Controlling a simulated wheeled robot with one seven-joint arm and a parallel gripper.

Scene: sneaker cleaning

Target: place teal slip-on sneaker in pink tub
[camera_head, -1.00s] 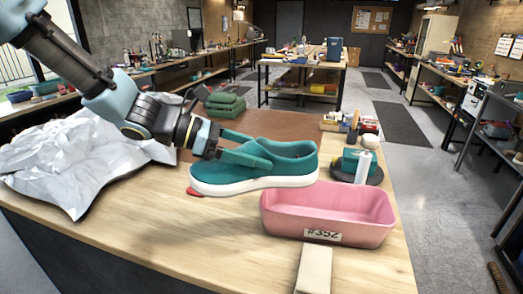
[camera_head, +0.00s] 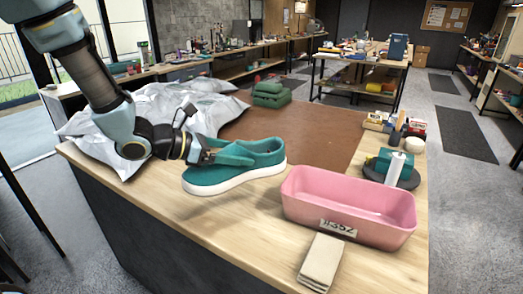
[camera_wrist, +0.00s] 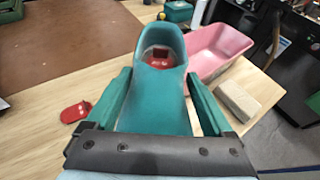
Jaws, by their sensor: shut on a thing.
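The teal slip-on sneaker (camera_head: 236,170) has a white sole and is held upright, toe toward my arm, to the left of the pink tub. My gripper (camera_head: 222,155) is shut on the sneaker, with one finger on each side of its front part. In the wrist view the sneaker (camera_wrist: 160,90) fills the middle, between the two teal fingers, with its open collar facing away. The pink tub (camera_head: 340,215), labelled #352, stands at the front right of the table, and no contents show in it. It also shows in the wrist view (camera_wrist: 222,48).
A crumpled silvery sheet (camera_head: 150,115) covers the left side. A red item (camera_wrist: 75,112) lies on the wood.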

